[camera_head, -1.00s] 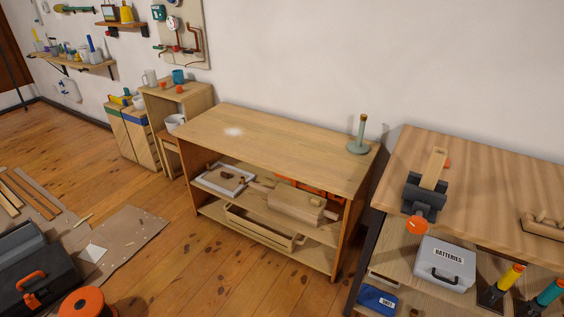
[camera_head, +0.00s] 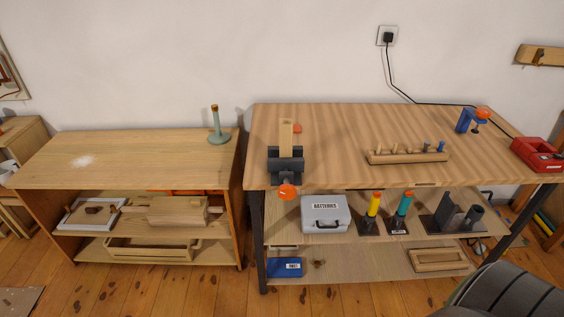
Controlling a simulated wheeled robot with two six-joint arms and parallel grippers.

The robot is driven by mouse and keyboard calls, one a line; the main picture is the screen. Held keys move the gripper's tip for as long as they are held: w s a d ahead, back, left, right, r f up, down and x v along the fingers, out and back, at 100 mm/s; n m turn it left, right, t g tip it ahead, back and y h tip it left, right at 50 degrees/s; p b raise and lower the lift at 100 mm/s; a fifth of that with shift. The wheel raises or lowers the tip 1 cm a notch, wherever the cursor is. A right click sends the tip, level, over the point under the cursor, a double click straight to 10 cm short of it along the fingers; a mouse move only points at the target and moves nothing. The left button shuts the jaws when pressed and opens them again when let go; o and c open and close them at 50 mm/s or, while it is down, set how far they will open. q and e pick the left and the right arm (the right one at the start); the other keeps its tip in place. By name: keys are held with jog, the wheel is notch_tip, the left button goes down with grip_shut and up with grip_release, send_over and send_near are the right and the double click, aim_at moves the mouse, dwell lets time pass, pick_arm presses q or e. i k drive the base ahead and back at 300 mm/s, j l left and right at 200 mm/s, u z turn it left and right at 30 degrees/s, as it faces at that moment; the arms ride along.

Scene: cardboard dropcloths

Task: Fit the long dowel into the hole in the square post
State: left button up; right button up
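A square wooden post (camera_head: 286,133) stands in a dark grey vise (camera_head: 286,164) with an orange knob, at the left end of the right workbench. Its hole is too small to make out. A pale green stand (camera_head: 219,138) on the left bench holds an upright rod with a brown tip. I cannot tell which of these is the long dowel. Neither of my grippers is in view.
The right workbench (camera_head: 340,120) has free room between vise and rack. A blue clamp (camera_head: 464,121) and a red box (camera_head: 538,154) sit at its right. Its shelf holds a batteries case (camera_head: 326,214). A dark grey rounded thing (camera_head: 505,292) fills the lower right corner.

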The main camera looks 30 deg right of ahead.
aim_at(286, 125)
jog(key=i+l+z, duration=0.2)
jog(key=l, duration=0.35)
jog(key=i+l+z, duration=0.2)
jog(key=l, duration=0.3)
jog(key=i+l+z, duration=0.1)
jog(key=l+z, duration=0.15)
jog(key=l, duration=0.25)
jog(key=i+l+z, duration=0.2)
jog(key=l, duration=0.25)
jog(key=i+l+z, duration=0.2)
jog(key=u, duration=0.45)
jog(key=l+u, duration=0.15)
jog(key=u, duration=0.3)
jog(key=l+u, duration=0.1)
jog(key=u, duration=0.35)
jog(key=z, duration=1.35)
